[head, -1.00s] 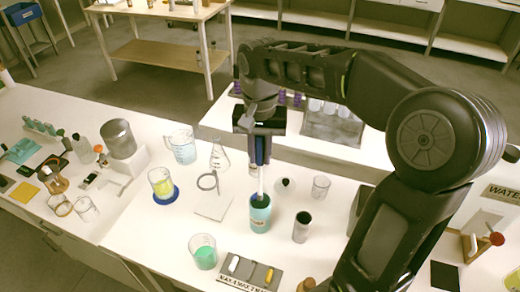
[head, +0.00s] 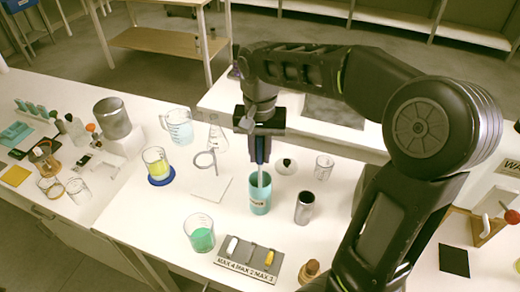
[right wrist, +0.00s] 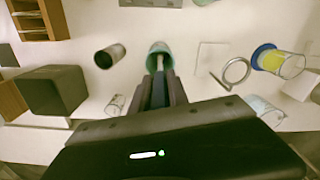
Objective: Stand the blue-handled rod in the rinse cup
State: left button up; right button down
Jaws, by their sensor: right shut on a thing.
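My right gripper (head: 260,150) is shut on the blue-handled rod (head: 261,179), gripping its blue handle from above. The rod hangs about upright with its pale shaft down. The teal rinse cup (head: 259,204) stands on the table directly below the gripper. The shaft's lower end appears inside the cup's mouth; its tip is hidden. In the right wrist view the rod (right wrist: 160,66) runs between the fingers towards the cup (right wrist: 158,48). My left gripper is not in view.
A metal cylinder (head: 304,208) stands close right of the cup. A beaker of green liquid (head: 200,234) and a grey tray of labelled slots (head: 228,264) are in front. A ring stand (head: 210,188) and a yellow-liquid beaker (head: 156,163) are left. A clear glass (head: 324,167) is behind right.

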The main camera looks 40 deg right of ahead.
jog(key=shift+f+b, duration=0.55)
jog(key=shift+f, duration=0.45)
jog(key=c, duration=1.2)
grip_release()
jog(key=shift+r, duration=0.15)
notch_tip(320, 180, up, 8)
jog(key=shift+f+p, duration=0.2)
jog(key=shift+p, duration=0.2)
